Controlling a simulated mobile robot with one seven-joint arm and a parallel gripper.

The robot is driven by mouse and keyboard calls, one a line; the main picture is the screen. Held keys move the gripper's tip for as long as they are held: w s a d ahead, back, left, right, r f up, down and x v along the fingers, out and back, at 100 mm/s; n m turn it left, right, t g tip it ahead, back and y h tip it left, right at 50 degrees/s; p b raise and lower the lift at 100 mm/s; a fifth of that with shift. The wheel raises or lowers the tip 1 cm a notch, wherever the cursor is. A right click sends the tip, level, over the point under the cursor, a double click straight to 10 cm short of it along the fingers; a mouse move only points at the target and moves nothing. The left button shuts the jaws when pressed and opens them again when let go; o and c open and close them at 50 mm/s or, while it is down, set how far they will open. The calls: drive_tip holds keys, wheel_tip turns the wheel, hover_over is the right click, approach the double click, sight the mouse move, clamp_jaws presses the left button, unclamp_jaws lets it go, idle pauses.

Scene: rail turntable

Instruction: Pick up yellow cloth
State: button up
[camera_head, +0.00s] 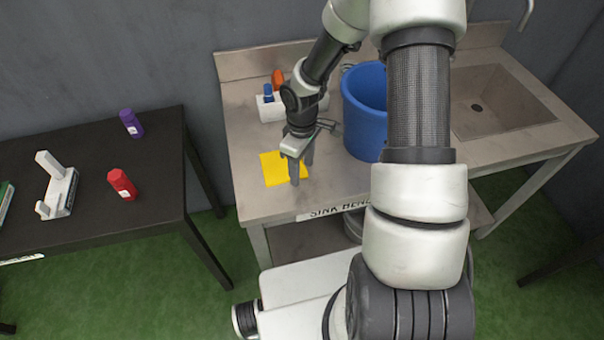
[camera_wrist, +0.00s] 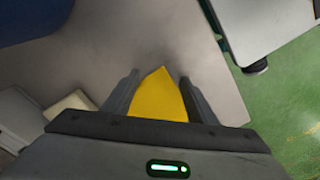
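The yellow cloth (camera_head: 272,169) lies flat on the front left part of the sink bench, near its front edge. My gripper (camera_head: 302,172) points down at the cloth's right side and hides part of it. In the wrist view the cloth (camera_wrist: 158,98) shows between the two fingers of my gripper (camera_wrist: 160,88), with a gap on each side near the tips. The gripper is open. I cannot tell how far the fingertips are above the bench.
A blue bucket (camera_head: 365,112) stands on the sink bench (camera_head: 244,133) to the right of my gripper. A white caddy (camera_head: 269,108) with a blue-capped bottle (camera_head: 268,92) and an orange item (camera_head: 278,78) is behind. A black table (camera_head: 95,155) stands left.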

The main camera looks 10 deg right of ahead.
clamp_jaws()
idle(0.3)
wheel_tip(320, 180, up, 12)
drive_tip(key=p, duration=0.6)
